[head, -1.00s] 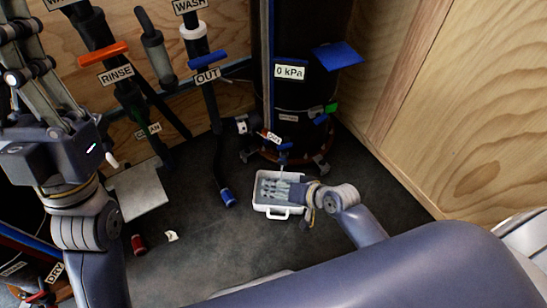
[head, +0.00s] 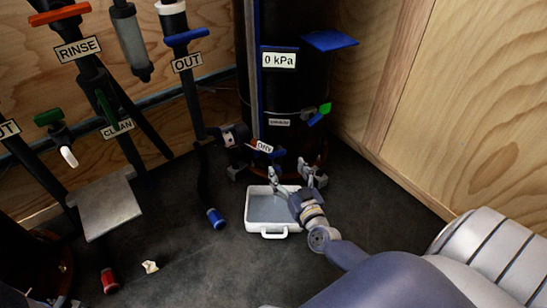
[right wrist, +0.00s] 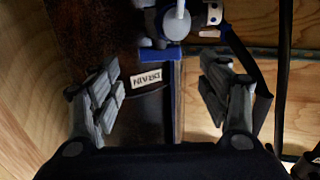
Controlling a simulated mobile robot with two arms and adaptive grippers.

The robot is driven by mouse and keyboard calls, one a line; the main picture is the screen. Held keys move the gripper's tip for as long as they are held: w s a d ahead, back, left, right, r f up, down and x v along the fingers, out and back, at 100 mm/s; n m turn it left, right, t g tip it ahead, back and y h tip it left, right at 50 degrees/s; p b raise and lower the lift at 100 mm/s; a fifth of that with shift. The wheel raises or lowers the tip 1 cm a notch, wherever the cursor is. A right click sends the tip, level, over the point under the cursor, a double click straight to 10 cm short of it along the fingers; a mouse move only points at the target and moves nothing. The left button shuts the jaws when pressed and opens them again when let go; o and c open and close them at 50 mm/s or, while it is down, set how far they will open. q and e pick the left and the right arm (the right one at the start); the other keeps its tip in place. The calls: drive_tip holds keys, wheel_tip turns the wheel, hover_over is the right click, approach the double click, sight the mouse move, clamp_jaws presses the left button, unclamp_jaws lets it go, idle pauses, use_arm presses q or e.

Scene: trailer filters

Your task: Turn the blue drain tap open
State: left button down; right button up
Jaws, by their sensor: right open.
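The blue drain tap (head: 275,153) is low on the front of the black tank, beside a small tilted label. In the right wrist view, which looks upside down, its blue handle (right wrist: 160,55) lies ahead, between my finger lines. My right gripper (head: 290,170) is open and empty, just in front of and below the tap, with its fingers spread. In the right wrist view the open fingers (right wrist: 168,75) stand wide apart on both sides. I see no contact with the handle. My left gripper is out of view.
A white tray (head: 272,236) with a handle lies on the floor under my right gripper. The black tank (head: 290,85) carries a 0 kPa sign. A hose with a blue end (head: 216,218) hangs left of the tray. A wooden wall (head: 450,100) bounds the right.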

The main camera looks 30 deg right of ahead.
sight(278, 154)
drive_tip(key=w+b, duration=0.1)
drive_tip(key=w, duration=0.1)
drive_tip(key=w+d+b, duration=0.1)
drive_tip(key=w, duration=0.2)
drive_tip(key=w+b, duration=0.1)
drive_tip(key=w, duration=0.1)
drive_tip(key=shift+w+d+f, duration=0.1)
drive_tip(key=shift+w+d, duration=0.1)
drive_tip(key=shift+w, duration=0.05)
drive_tip(key=shift+w+d, duration=0.1)
drive_tip(key=shift+w, duration=0.45)
drive_tip(key=c, duration=1.1)
